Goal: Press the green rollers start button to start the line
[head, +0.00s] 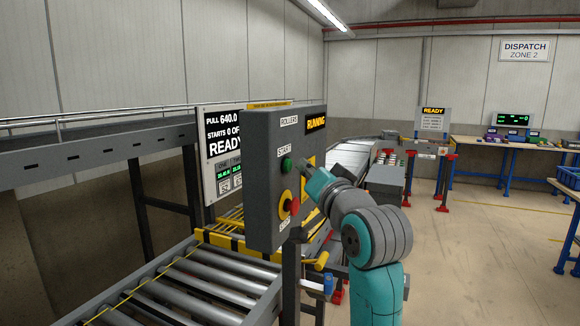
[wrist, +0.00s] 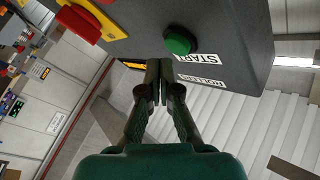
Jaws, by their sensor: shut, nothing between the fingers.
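The green start button (head: 287,165) sits on the grey rollers control box (head: 262,200), beside a START label. A red stop button (head: 294,206) on a yellow plate is below it. The box's display (head: 316,123) reads RUNNING. My gripper (head: 301,163) is just right of the green button in the head view, its tips small and partly hard to see. In the wrist view my gripper (wrist: 159,65) is shut and empty, its tips near the box face beside the green button (wrist: 180,41). Contact cannot be told; a gap to the button shows there.
A roller conveyor (head: 185,285) with yellow guards runs below the box. A white READY board (head: 222,150) stands behind it. Farther back are a second READY board (head: 433,121) and a bench (head: 500,142) with screens. The floor at right is clear.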

